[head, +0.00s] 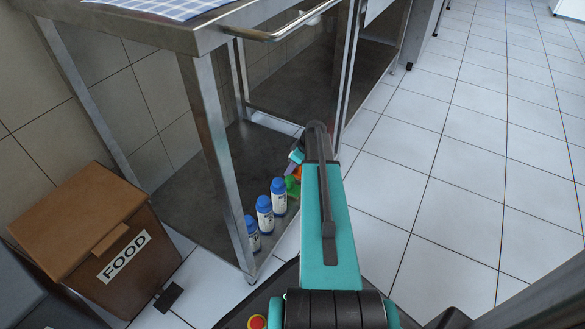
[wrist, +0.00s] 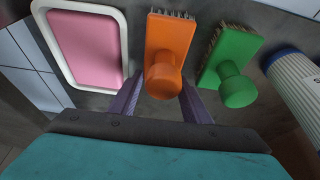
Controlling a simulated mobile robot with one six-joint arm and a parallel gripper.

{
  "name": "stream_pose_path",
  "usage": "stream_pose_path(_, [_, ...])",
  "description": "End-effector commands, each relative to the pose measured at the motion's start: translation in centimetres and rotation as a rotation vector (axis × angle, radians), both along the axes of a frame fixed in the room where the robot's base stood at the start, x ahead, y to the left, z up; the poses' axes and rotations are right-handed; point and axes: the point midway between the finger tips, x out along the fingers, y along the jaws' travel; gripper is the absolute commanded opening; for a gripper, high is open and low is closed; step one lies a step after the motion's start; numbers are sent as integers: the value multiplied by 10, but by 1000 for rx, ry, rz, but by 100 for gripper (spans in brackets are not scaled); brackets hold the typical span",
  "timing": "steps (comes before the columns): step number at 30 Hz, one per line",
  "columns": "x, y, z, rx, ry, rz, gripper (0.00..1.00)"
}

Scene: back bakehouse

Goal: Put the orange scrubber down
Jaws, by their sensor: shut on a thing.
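The orange scrubber (wrist: 168,42) has a block with bristles and a round knob. In the wrist view it is in the middle, with its knob between the two fingers of my gripper (wrist: 163,100). My gripper is shut on the knob. In the head view a small part of the orange scrubber (head: 297,173) shows beside my arm, low over the bottom shelf (head: 165,185) of the steel table. My arm hides most of it there. I cannot tell whether its bristles touch the shelf.
A green scrubber (wrist: 232,58) is close on the right, and a pink slab in a white tray (wrist: 124,40) on the left. Several blue-capped bottles (head: 264,217) stand along the shelf's front edge. A table leg (head: 215,150) and a brown FOOD bin (head: 95,235) are further left.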

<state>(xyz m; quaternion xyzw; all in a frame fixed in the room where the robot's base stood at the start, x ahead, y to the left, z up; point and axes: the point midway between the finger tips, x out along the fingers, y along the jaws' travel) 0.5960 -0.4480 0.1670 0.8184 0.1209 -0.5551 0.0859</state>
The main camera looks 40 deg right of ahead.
Motion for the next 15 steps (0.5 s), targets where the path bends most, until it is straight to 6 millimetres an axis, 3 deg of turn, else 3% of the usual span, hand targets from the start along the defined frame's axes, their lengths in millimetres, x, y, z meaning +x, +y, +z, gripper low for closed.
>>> stream_pose_path(6, [1, 1, -3, 1, 0, 1, 15])
stream_pose_path(7, [1, 1, -2, 1, 0, 1, 48])
stream_pose_path(9, [0, 1, -2, 1, 0, 1, 60])
stream_pose_path(15, [1, 1, -2, 0, 0, 1, 62])
